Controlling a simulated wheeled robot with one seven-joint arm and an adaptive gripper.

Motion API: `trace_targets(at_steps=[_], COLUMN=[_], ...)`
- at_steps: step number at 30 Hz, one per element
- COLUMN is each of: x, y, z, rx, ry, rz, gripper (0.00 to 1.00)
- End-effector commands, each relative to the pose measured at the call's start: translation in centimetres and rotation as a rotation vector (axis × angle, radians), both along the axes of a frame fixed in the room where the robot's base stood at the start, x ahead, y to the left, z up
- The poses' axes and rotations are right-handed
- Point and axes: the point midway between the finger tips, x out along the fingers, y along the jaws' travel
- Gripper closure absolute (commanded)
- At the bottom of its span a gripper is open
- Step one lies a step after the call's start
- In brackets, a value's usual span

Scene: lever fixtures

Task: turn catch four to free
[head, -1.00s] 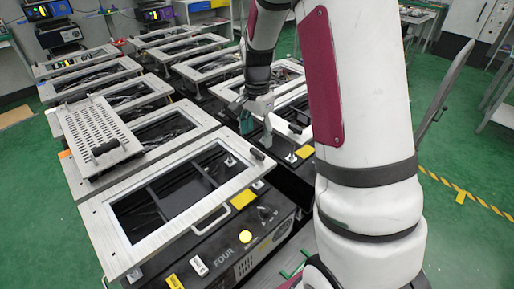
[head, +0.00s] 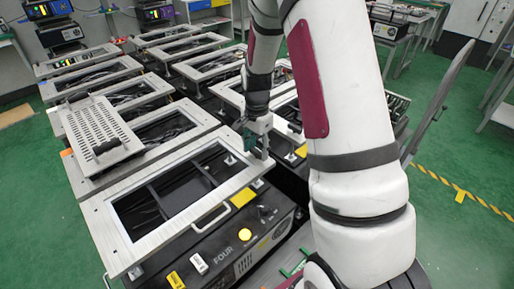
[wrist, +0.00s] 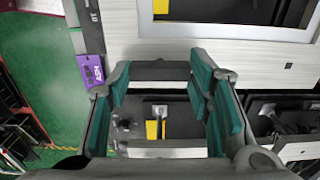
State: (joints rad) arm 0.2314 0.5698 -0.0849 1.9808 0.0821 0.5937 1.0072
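The unit labelled FOUR (head: 231,252) is in front in the head view, a black box under a light frame (head: 110,228) with a dark window. My gripper (head: 257,143) is at the frame's right far corner, where catch four's black handle showed earlier. The arm and gripper now hide that handle, and contact cannot be told. In the wrist view my gripper (wrist: 165,100) has its teal-padded fingers wide apart. A small light tab and a yellow patch (wrist: 152,130) show between them, below the fingers.
A perforated plate with a black knob (head: 104,147) lies on the neighbouring unit. More framed units stand behind.

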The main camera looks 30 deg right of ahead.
Motion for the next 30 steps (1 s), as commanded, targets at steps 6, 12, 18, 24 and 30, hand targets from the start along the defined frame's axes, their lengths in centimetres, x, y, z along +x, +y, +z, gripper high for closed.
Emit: trace_targets(at_steps=[6, 12, 18, 24, 30], x=[-0.01, -0.01, -0.01, -0.04, -0.04], y=[0.01, 0.01, 0.03, -0.03, 0.02], z=[-0.01, 0.00, 0.01, 0.01, 0.03], rx=[0.000, 0.000, 0.001, 0.001, 0.001], ry=[0.000, 0.000, 0.000, 0.000, 0.000], rz=[0.006, 0.059, 0.185, 0.364, 0.556], gripper=[0.81, 0.81, 0.81, 0.81, 0.81])
